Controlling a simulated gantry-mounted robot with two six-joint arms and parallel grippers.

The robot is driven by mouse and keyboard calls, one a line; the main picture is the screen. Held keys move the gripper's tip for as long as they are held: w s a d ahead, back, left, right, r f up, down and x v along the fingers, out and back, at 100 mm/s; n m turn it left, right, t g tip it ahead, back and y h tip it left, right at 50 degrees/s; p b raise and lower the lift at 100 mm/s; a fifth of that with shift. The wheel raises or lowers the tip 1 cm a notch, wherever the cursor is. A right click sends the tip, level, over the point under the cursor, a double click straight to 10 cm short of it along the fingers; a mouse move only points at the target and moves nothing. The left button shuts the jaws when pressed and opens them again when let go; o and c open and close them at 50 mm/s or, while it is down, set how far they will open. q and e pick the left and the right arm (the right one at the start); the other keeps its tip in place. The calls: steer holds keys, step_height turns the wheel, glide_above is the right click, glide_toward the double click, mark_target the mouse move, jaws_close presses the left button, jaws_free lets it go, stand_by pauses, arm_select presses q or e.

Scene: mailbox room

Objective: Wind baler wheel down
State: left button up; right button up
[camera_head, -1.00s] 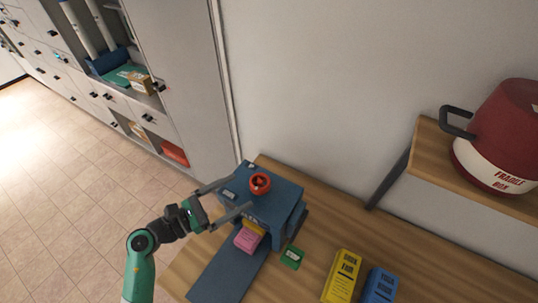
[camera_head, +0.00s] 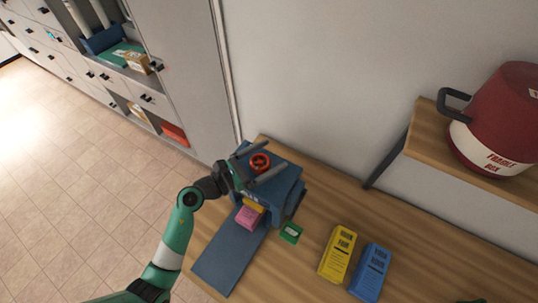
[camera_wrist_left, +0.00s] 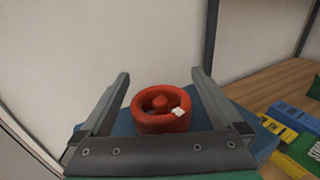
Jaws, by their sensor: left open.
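The baler (camera_head: 287,186) is a blue box-shaped machine on the wooden table. Its red wheel (camera_head: 260,162) sits on top and also shows in the left wrist view (camera_wrist_left: 161,109), with a small white patch on its rim. My left gripper (camera_head: 262,160) is open, with one finger on each side of the wheel. In the wrist view both fingers appear apart from the wheel. A pink block (camera_head: 248,217) and a yellow piece (camera_head: 254,205) are at the baler's front opening. My right gripper is not in view.
A blue ramp or plate (camera_head: 228,262) extends from the baler's front. A green item (camera_head: 291,233), a yellow box (camera_head: 340,254) and a blue box (camera_head: 371,271) lie to the right. A red and white container (camera_head: 500,125) stands on a wooden shelf (camera_head: 425,140). Cabinets (camera_head: 165,75) are at left.

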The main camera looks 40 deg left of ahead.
arm_select(q)
steer(key=c, duration=1.3)
steer(key=shift+c, duration=0.2)
steer(key=h, duration=0.1)
steer(key=m+h+b, duration=0.1)
steer(key=m+g+h+b, duration=0.1)
steer(key=shift+d+f, duration=0.15)
steer(key=shift+d, duration=0.1)
steer(key=m+g+h+b, duration=0.3)
steer(key=b, duration=0.2)
steer(key=s+d+m+g+h+b, duration=0.1)
steer(key=m+g+h+b, duration=0.1)
steer(key=b, duration=0.3)
steer(key=m+g+h+b, duration=0.3)
steer(key=g+h+b, duration=0.1)
steer(key=b, duration=0.1)
steer(key=shift+s+d+f+m, duration=0.1)
steer(key=shift+s+d+m, duration=0.15)
steer(key=shift+d+m, duration=0.05)
steer(key=shift+s+r+m+g+h+b, duration=0.1)
steer(key=shift+r+m+g+h+b, duration=0.1)
steer(key=shift+m+g+h+b, duration=0.25)
